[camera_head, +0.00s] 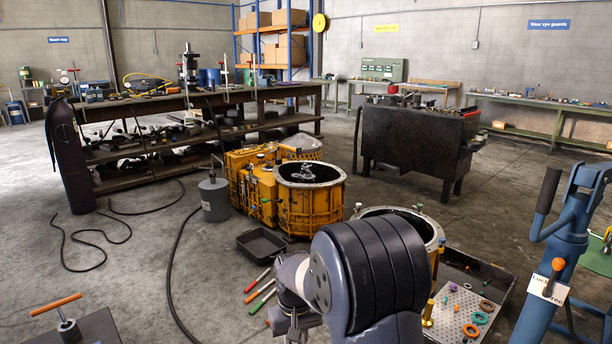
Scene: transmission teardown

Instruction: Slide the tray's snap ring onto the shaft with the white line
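A pale perforated tray (447,322) at the lower right holds several small parts. Among them are a teal ring (480,318), an orange ring (471,331) and a brown ring (487,305). I cannot tell which of them, if any, is the snap ring. No shaft with a white line can be made out. A metal part (307,174) shows inside the open yellow housing (311,206) at the centre. My arm fills the lower middle. What looks like my gripper's body reaches the bottom edge, left of the tray; its fingers are cut off or hidden.
A second open round housing (436,236) stands behind my arm, partly hidden. A black pan (261,243) and red and green-handled tools (262,290) lie on the floor. A blue press (565,245) stands at right. A hose (172,270) crosses the left floor, which is otherwise mostly free.

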